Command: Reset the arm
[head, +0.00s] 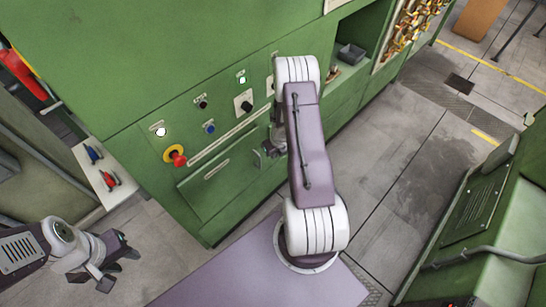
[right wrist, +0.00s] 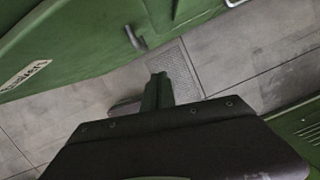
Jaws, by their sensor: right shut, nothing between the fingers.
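My right arm (head: 312,150) rises from my base in the middle of the head view and bends over beside the green machine's control panel. Its gripper (head: 264,155) is in front of the panel's lower right part, partly hidden by the arm. In the right wrist view the right gripper (right wrist: 157,92) is shut and empty, with floor tiles and green machine sides beyond it. My left gripper (head: 116,264) is at the lower left of the head view, over the floor, with its fingers apart and nothing between them.
The green machine (head: 150,50) carries a red emergency button (head: 176,156), a black knob (head: 244,102) and a drawer-like panel with a handle (head: 216,170). Another green machine (head: 490,225) stands at right. Tiled floor (head: 385,190) lies clear between them. Red and blue connectors (head: 107,180) are at left.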

